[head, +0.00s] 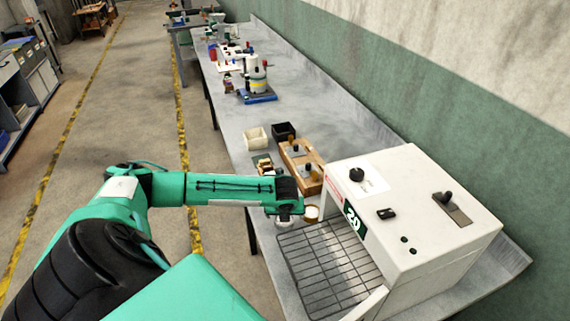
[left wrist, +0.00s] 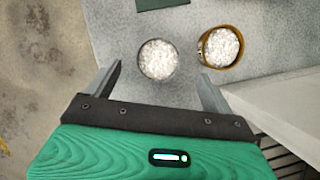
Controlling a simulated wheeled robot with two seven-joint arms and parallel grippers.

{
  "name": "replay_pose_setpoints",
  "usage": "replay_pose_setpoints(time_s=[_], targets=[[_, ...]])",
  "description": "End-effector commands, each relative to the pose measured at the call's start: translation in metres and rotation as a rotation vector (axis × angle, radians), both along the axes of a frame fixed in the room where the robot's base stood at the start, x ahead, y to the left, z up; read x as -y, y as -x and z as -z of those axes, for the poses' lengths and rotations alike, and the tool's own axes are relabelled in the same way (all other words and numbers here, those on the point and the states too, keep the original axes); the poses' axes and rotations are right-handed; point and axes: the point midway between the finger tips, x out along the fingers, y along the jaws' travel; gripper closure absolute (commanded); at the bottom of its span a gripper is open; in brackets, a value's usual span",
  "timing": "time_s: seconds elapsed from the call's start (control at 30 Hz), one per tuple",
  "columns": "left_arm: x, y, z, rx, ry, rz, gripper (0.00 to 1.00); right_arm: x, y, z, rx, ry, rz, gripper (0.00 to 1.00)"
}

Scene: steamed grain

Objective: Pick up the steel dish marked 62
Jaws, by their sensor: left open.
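A round steel-rimmed dish (left wrist: 158,59) of white grain sits on the grey bench in the left wrist view; no number is readable on it. My left gripper (left wrist: 158,76) is open. Its fingers lie on either side of this dish in the picture, with nothing held; the height gap is hard to judge. In the head view my left gripper (head: 290,208) hangs over the bench edge and partly hides the dishes. My right gripper is not in view.
A white oven-like machine (head: 410,225) marked 20 stands to the right, with a wire rack (head: 325,265) in front. Behind the dishes are a wooden holder (head: 301,165), a cream bin (head: 256,138) and a black bin (head: 284,131). The bench continues far back along the wall.

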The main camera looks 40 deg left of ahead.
Motion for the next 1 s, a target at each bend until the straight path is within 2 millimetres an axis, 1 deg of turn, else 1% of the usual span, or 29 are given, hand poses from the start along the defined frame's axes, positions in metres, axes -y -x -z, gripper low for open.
replay_pose_setpoints(time_s=[0.03, 0.1, 0.2, 0.37, 0.4, 0.5, 0.63, 0.83, 0.87, 1.0], targets=[[-0.001, 0.0, 0.002, -0.001, -0.001, 0.0, 0.14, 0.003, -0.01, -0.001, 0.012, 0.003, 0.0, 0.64], [-0.002, -0.001, 0.004, 0.0, 0.0, 0.0, 0.14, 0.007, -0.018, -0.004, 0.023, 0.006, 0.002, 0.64], [-0.003, -0.003, 0.011, -0.002, 0.001, 0.0, 0.14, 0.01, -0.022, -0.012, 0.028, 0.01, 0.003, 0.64], [-0.009, -0.008, 0.029, -0.003, -0.001, -0.001, 0.14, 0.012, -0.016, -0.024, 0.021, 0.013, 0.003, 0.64], [-0.01, -0.01, 0.035, -0.001, 0.0, -0.001, 0.14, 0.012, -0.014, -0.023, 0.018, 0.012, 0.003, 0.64], [-0.013, -0.012, 0.044, -0.001, 0.0, -0.001, 0.14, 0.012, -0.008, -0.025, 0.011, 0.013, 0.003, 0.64], [-0.014, -0.013, 0.05, -0.002, 0.0, 0.001, 0.14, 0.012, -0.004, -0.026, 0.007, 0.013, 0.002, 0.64], [-0.014, -0.014, 0.051, -0.001, -0.001, 0.001, 0.14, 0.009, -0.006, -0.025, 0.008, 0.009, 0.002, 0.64], [-0.014, -0.014, 0.051, -0.001, -0.001, 0.001, 0.16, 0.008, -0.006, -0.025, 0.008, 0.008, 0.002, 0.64], [-0.014, -0.014, 0.05, 0.0, 0.0, 0.001, 0.43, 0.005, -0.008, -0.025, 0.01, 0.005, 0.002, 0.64]])
